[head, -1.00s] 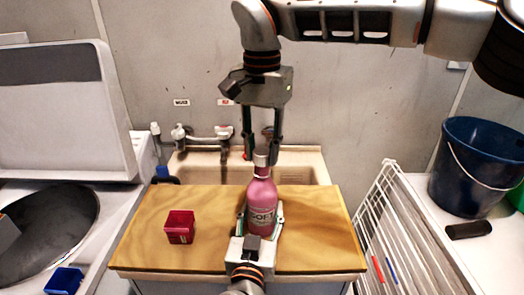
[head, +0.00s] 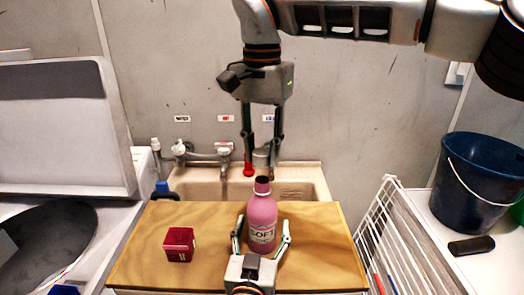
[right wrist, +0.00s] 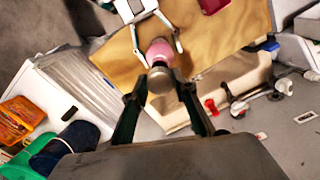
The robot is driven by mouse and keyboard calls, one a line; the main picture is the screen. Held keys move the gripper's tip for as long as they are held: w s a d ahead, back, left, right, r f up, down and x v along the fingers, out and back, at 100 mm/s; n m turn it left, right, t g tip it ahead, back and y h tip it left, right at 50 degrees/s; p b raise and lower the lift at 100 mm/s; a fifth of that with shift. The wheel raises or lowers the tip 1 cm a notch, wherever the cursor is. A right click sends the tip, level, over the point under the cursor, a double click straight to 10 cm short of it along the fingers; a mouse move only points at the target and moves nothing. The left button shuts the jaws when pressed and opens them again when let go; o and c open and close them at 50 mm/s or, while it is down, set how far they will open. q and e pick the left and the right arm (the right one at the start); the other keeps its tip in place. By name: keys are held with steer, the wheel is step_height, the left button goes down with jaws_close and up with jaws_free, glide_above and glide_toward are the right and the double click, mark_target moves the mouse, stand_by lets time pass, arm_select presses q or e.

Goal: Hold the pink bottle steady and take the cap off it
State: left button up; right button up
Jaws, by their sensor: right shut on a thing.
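The pink bottle (head: 262,222) stands upright on the wooden board (head: 190,222). Its dark open neck shows at the top. My right gripper (head: 262,158) is above the neck, shut on the grey cap (head: 261,156), which is clear of the bottle. The cap (right wrist: 160,80) also shows between my right fingers in the right wrist view, hiding part of the bottle. My left gripper (head: 261,238) is at the bottle's near side, with one finger on each side of the body. Its fingers are spread wider than the bottle, with gaps.
A red box (head: 178,245) sits on the board left of the bottle. Behind the board are a sink (head: 300,178) and taps (head: 205,152). A white rack (head: 395,235) and a blue bucket (head: 475,185) stand at the right.

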arm_select(q)
steer(key=s, duration=0.3)
steer(key=s+a, duration=0.1)
steer(key=s, duration=0.7)
steer(key=shift+s+a, duration=0.1)
steer(key=shift+a, duration=0.3)
steer(key=shift+s+a, duration=0.1)
steer(key=shift+s, duration=0.25)
